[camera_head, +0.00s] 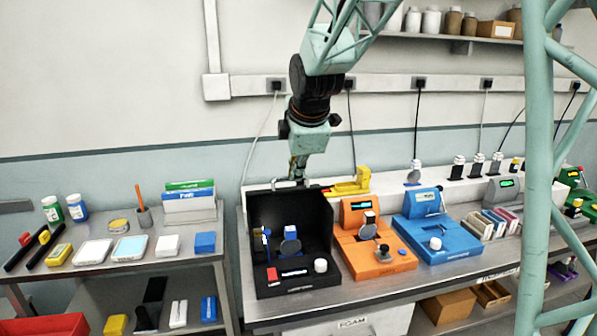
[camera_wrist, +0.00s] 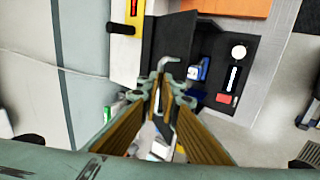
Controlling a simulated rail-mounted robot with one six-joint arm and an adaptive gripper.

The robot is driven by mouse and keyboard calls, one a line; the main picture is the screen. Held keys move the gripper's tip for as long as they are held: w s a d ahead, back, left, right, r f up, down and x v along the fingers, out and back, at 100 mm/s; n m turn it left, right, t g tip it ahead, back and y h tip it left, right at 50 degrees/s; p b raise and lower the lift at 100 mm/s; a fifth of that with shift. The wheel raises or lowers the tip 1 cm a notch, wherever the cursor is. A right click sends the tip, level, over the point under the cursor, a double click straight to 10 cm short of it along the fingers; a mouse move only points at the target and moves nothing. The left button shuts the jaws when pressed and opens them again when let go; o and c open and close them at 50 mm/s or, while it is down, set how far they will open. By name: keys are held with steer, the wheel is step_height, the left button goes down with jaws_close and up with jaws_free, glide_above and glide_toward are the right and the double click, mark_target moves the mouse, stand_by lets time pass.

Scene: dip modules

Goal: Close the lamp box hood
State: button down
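The lamp box (camera_head: 291,241) is black and stands at the left end of the bench. Its hood is raised, with walls upright around the back and sides and the front open. Inside are a small blue device, a round disc, a red block and a white knob. My gripper (camera_head: 296,178) points down at the hood's rear top edge, beside a grey metal handle. In the wrist view, my gripper (camera_wrist: 166,88) has a narrow gap between its fingertips. The bent handle (camera_wrist: 184,63) shows just beyond them; contact is unclear. The box (camera_wrist: 205,42) is seen from above.
An orange device (camera_head: 372,247) and a blue device (camera_head: 434,233) stand to the right. A side table (camera_head: 105,262) with several small items is at left, across a gap.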

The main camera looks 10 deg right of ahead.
steer(key=shift+s+f+b, duration=0.35)
steer(key=shift+s+f, duration=0.25)
steer(key=shift+f, duration=0.1)
steer(key=c, duration=3.4)
jaws_free()
steer(key=o, duration=0.6)
steer(key=shift+w, duration=0.1)
steer(key=shift+r, duration=0.1)
steer(key=shift+s+d+r+p, duration=0.1)
steer(key=shift+s+r+p, duration=0.45)
steer(key=shift+s+r, duration=1.25)
steer(key=shift+s+d+r+p, duration=0.1)
steer(key=shift+s+r+p, duration=0.5)
steer(key=shift+s, duration=2.25)
steer(key=shift+s+r+p, duration=0.45)
steer(key=shift+s+r, duration=0.85)
steer(key=shift+s, duration=1.05)
steer(key=shift+v, duration=6)
